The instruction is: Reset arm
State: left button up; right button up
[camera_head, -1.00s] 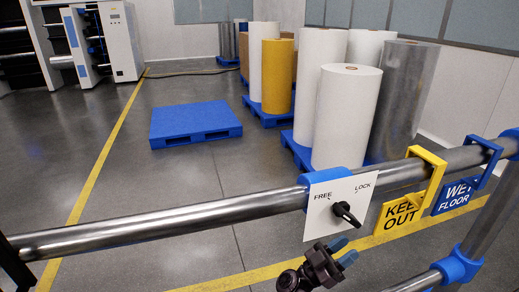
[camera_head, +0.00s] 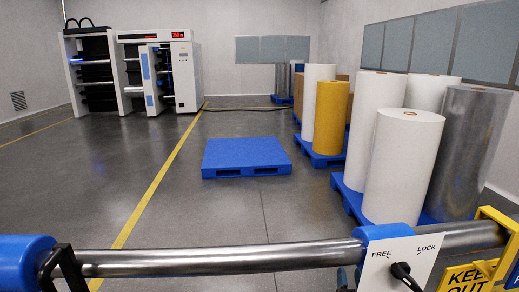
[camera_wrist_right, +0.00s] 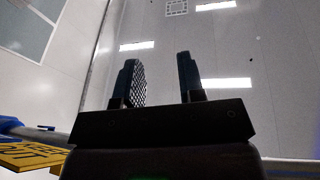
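The panel (camera_head: 372,262) reads FREE and LOCK and is mounted on the metal rail (camera_head: 220,258) by a blue clamp. Its black knob (camera_head: 402,271) slants down to the right, cut by the frame's bottom. My left gripper is not in view.
The rail crosses the foreground, with a yellow KEEP OUT sign (camera_head: 466,276) at right. A blue pallet (camera_head: 246,158) lies empty on the floor. White, yellow and silver rolls stand on pallets at right. A white machine (camera_head: 184,75) stands at back left.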

jog(key=s+d+f+n+g, duration=0.1)
jog(key=s+f+g, duration=0.2)
jog(key=s, duration=0.7)
jog(key=s+d+f+n+g+y, duration=0.1)
jog(key=s+d+f+g, duration=0.1)
jog(key=s+f+g, duration=0.2)
jog(key=s+d+f+n+g, duration=0.1)
jog(key=s+d+f+g, duration=0.1)
jog(key=s+f, duration=0.7)
jog(key=s+g, duration=0.1)
jog(key=s, duration=0.6)
jog(key=shift+s+p, duration=0.3)
jog(key=shift+s, duration=0.05)
jog(key=shift+a, duration=0.1)
jog(key=shift+s, duration=0.1)
